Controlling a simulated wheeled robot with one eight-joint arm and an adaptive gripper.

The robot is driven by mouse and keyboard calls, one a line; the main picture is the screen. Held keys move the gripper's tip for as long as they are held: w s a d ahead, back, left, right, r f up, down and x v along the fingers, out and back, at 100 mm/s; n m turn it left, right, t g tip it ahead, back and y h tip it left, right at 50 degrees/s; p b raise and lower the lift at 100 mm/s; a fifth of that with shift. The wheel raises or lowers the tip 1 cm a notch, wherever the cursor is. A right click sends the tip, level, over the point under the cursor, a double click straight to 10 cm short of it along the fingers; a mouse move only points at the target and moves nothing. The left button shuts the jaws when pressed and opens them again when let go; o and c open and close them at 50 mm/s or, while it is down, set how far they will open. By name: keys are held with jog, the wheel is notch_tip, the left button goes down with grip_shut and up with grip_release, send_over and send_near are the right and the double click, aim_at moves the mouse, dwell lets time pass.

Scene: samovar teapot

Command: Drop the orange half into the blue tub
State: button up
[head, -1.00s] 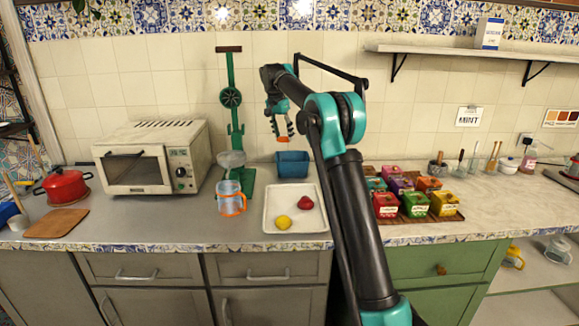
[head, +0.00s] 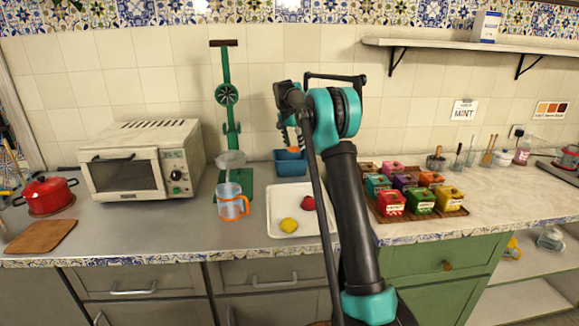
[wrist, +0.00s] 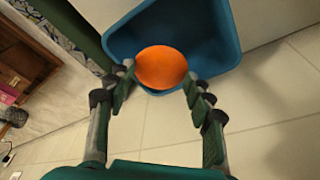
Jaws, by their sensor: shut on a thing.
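My gripper (head: 292,148) is over the blue tub (head: 291,168) at the back of the counter, behind the white tray. It is shut on the orange half (head: 294,149), which shows as a small orange patch between the fingertips. In the wrist view the orange half (wrist: 162,67) sits between the two fingers (wrist: 160,78), with the blue tub (wrist: 220,15) opening beyond it. The orange half appears above or at the tub's opening; its exact height over the rim I cannot tell.
A white tray (head: 283,232) holds a lemon (head: 289,225) and a red fruit (head: 309,202). A green press (head: 229,125) stands left of the tub, with a clear orange-rimmed jug (head: 231,202) in front. A microwave oven (head: 140,165) is further left. Colored boxes (head: 422,200) stand right.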

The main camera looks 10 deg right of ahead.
jog(key=shift+f, duration=1.3)
jog(key=o, duration=1.2)
jog(key=shift+r, duration=0.1)
jog(key=v, duration=1.2)
jog(key=shift+s+d, duration=0.1)
